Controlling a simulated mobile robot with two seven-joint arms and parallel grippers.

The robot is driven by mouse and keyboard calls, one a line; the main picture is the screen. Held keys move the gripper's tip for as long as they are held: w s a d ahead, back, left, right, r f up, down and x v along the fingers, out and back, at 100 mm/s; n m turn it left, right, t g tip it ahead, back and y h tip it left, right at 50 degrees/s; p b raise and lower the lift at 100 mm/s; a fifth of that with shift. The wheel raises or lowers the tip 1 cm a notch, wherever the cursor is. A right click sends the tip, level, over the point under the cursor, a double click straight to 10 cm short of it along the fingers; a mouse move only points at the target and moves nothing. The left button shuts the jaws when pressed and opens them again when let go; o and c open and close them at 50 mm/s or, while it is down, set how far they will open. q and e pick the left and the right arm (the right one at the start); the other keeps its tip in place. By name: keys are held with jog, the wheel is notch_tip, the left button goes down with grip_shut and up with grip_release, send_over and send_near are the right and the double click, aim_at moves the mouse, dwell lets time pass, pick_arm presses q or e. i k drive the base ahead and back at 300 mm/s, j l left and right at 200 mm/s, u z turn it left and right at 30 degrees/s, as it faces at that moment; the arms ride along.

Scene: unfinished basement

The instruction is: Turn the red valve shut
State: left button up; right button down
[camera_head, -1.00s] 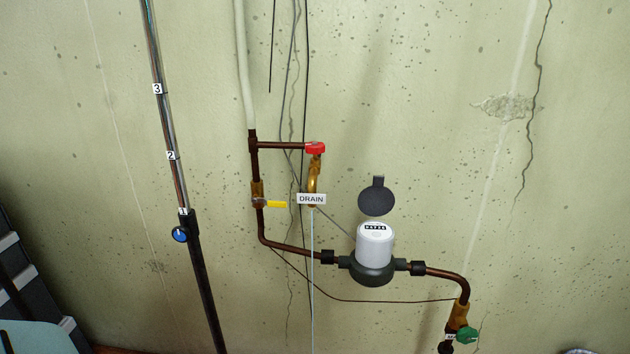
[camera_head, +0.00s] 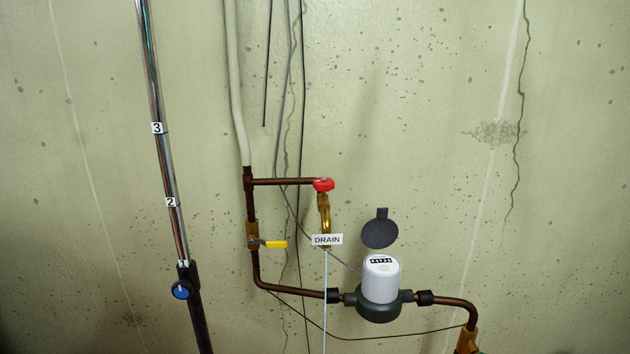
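The red valve (camera_head: 323,184) is a small red handle at the right end of a short horizontal copper pipe, on top of a brass drain spout (camera_head: 324,213). A white sign reading DRAIN (camera_head: 327,240) hangs at the spout's lower end. How far the valve is turned cannot be told from here. Neither of my grippers is in view.
A yellow-handled valve (camera_head: 274,244) is on the copper pipe to the left. A water meter (camera_head: 381,280) with a raised dark lid (camera_head: 380,229) is at lower right. A numbered pole (camera_head: 171,205) with a blue knob (camera_head: 181,291) stands at left. The concrete wall is behind.

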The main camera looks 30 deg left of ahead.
aim_at(323, 184)
jog(key=k+j+z, duration=0.15)
jog(key=j, duration=0.25)
jog(key=j+z, duration=0.1)
jog(key=j, duration=0.3)
jog(key=k+j+z, duration=0.15)
jog(key=j, duration=0.2)
jog(key=k, duration=0.05)
